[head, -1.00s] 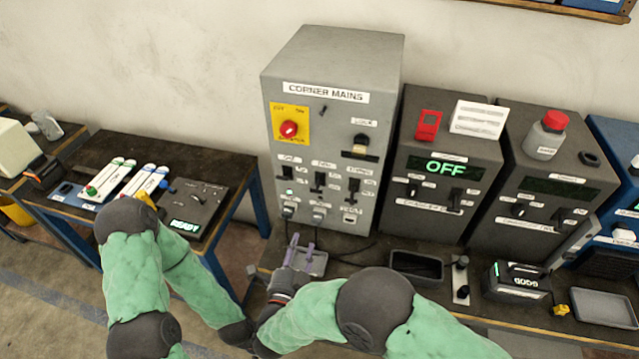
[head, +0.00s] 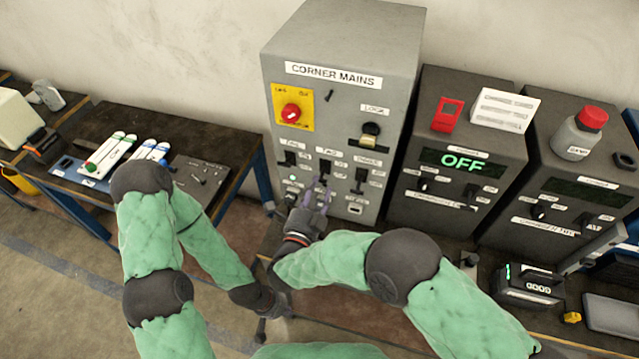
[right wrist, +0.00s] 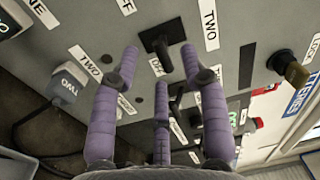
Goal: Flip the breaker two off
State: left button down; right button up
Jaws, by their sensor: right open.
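The breaker two switch (head: 325,168) is a black lever under a TWO label, in the middle of a row of three on the grey CORNER MAINS box (head: 345,110). In the right wrist view its black lever (right wrist: 160,42) lies between my purple fingertips, with no clear contact. An OFF label shows near it. My right gripper (head: 318,202) is open and empty, just in front of and below breaker two; its fingers also fill the right wrist view (right wrist: 159,52). My left gripper (head: 268,328) hangs low beside the bench edge; its jaws are unclear.
Breakers one (head: 289,159) and three (head: 361,178) flank breaker two closely. A red knob on a yellow plate (head: 291,111) and a lock key (head: 370,134) sit above. A grey plug labelled TWO (right wrist: 72,80) hangs below with its cable. A dark box reading OFF (head: 460,160) stands right.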

jog(key=shift+x, duration=1.25)
jog(key=shift+c, duration=0.3)
